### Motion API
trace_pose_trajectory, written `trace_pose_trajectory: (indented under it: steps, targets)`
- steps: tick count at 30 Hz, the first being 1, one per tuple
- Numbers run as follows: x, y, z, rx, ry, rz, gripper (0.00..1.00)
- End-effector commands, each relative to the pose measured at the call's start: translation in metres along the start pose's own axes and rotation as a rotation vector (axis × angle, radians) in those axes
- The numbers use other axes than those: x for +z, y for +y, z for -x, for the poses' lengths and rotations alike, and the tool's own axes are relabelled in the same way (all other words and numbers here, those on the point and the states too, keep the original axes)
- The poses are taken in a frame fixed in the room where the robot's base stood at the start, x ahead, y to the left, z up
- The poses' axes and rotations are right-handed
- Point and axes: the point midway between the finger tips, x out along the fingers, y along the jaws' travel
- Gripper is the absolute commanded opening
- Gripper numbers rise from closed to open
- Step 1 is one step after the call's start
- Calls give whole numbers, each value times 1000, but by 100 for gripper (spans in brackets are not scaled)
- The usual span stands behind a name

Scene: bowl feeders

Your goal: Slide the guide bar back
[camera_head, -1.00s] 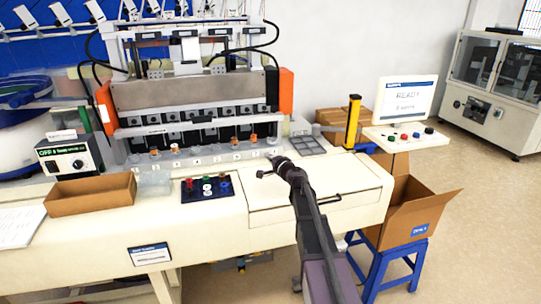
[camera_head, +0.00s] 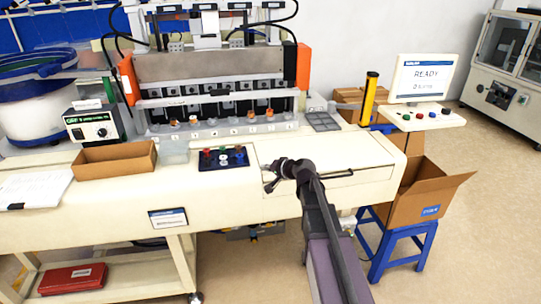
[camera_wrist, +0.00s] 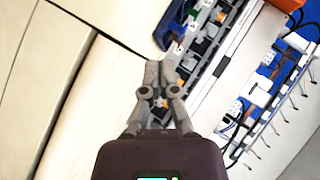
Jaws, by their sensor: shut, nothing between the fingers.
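A feeder machine stands at the back of the cream bench, with a long grey crossbar (camera_head: 215,97) between two orange end plates. I cannot tell for certain whether this is the guide bar. A pale numbered strip (camera_head: 225,128) with small copper-coloured parts runs below it. My gripper (camera_head: 269,178) is shut and empty above the bench top, in front of the machine and right of the button panel, apart from the crossbar. In the wrist view my gripper (camera_wrist: 167,68) has its fingers together, and the machine's row of cells (camera_wrist: 205,70) runs diagonally beyond them.
The button panel (camera_head: 222,157), an open cardboard tray (camera_head: 115,158) and a grey compartment tray (camera_head: 322,121) lie on the bench. A yellow post (camera_head: 369,98) and a monitor (camera_head: 424,76) reading READY stand right. An open carton (camera_head: 420,197) sits on a blue stool.

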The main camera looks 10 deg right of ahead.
Motion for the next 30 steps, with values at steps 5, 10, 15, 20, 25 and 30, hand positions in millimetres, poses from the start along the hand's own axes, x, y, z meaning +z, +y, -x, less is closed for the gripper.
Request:
trace_pose_trajectory:
  steps: [5,10,15,20,25,30]
  targets:
    - [64,19,16,145,-168,133,0]
    - [124,49,45,337,-353,266,0]
    - [170,81,87,549,-521,371,0]
    - [196,103,126,727,-639,432,0]
    - [209,115,153,850,-707,463,0]
    - [212,118,162,893,-729,472,0]
